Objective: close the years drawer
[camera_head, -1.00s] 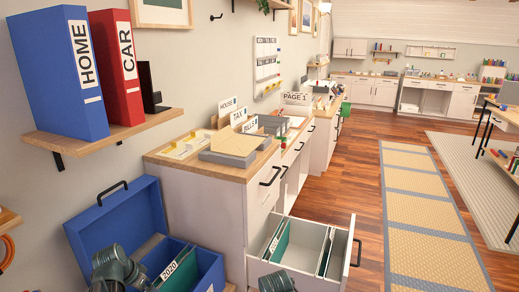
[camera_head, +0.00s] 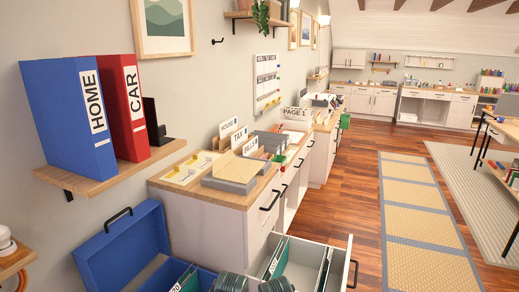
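An open white drawer (camera_head: 340,247) juts out from the cabinet at the bottom of the head view. Its black bar handle (camera_head: 354,272) is on the right, on the drawer front. Inside are green hanging files, one green file (camera_head: 279,258) at the left with a white label too small to read, and another at the right end. The drawer's lower part is cut off by the picture edge. Dark grey parts of my two arms show at the bottom edge, beside and in front of the drawer. Neither gripper's fingers can be seen.
An open blue box (camera_head: 125,252) with green files stands left of the drawer. The wooden cabinet top (camera_head: 215,196) holds a tray and labelled folders. A shelf (camera_head: 110,180) with blue and red binders projects at left. Wooden floor (camera_head: 360,190) is clear to the right.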

